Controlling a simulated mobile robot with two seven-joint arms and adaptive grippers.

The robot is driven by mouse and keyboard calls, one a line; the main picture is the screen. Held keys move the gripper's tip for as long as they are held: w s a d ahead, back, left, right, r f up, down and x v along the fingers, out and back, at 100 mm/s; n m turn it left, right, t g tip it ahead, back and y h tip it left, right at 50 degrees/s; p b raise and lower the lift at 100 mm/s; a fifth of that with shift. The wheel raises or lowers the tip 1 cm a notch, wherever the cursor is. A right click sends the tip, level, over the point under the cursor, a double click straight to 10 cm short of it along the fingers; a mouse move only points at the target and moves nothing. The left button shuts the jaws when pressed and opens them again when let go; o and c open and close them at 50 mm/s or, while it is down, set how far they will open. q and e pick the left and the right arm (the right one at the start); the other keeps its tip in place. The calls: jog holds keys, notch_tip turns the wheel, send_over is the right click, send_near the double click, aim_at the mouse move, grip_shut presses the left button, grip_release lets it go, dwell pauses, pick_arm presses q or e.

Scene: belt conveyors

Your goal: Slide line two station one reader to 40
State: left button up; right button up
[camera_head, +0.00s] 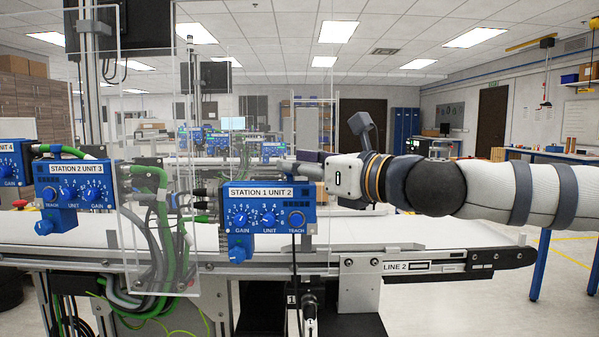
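The belt conveyor marked LINE 2 (395,267) runs across the view. A blue box labelled STATION 1 UNIT 2 (262,192) stands at its near side, with GAIN and UNIT dials and a TEACH knob. A black cable drops from the box to a dark device (310,304) below the belt, beside a small label 1. I cannot tell for sure which part is the reader, and no scale can be read. My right gripper (297,168) reaches in from the right at the box's upper right edge; its fingers are small and partly hidden. My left gripper is not in view.
A blue STATION 2 UNIT 3 box (75,186) and a UNIT 4 box (14,164) stand at left. A clear panel (128,90) and green and grey cables (165,215) lie between the stations. The belt's right end is clear below my arm.

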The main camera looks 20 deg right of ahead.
jog(key=shift+f, duration=0.2)
jog(key=v, duration=1.2)
